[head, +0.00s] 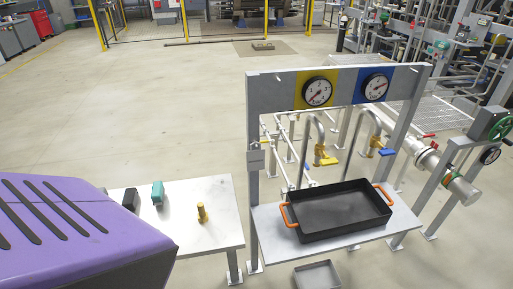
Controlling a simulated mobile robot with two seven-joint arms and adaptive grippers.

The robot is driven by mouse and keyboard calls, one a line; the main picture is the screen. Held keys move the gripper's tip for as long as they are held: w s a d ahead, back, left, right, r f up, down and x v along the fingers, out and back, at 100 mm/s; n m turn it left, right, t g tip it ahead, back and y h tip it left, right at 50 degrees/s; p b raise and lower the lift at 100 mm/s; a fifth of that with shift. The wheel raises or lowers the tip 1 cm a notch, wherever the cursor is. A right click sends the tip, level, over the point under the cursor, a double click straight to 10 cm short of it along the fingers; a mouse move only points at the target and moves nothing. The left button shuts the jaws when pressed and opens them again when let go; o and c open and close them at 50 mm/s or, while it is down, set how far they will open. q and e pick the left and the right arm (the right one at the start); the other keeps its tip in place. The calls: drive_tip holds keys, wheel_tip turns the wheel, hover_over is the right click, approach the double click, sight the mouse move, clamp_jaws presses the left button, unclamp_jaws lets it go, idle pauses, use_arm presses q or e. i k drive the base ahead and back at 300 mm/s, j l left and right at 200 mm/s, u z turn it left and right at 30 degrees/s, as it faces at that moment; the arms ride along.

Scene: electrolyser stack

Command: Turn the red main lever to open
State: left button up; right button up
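A small red lever (429,135) sits on top of the thick silver pipe (440,171), behind and to the right of the gauge frame. It is small in the picture, so its exact angle is hard to read. Neither my left nor my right gripper is in view, and nothing touches the lever.
A grey frame with two round gauges (317,92) (375,87) stands before several pipes with yellow and blue valve handles. A black tray (340,213) with orange handles rests on its shelf.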

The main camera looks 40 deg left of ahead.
sight(418, 137)
drive_tip(key=i+l+u, duration=0.1)
drive_tip(key=i+l, duration=0.4)
drive_tip(key=i, duration=0.2)
drive_tip(key=i+l, duration=0.55)
drive_tip(key=i+j+u, duration=0.05)
drive_tip(key=i, duration=0.05)
